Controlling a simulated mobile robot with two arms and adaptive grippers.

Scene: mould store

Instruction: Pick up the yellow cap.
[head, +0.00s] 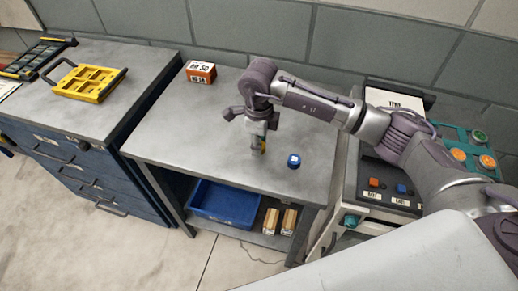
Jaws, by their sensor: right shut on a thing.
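The yellow cap (263,147) shows as a small yellow patch at the fingertips of my right gripper (258,150), over the grey table. The fingers cover most of the cap. My right gripper points down and is shut on it. I cannot tell whether the cap still touches the tabletop (190,130). My left gripper is not in view.
A blue cap (293,161) stands just right of the gripper. An orange box (201,72) is at the table's back. A blue bin (224,205) is on the lower shelf. A yellow tray (88,82) lies on the left cabinet. A control panel (395,185) is right. The table's left half is clear.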

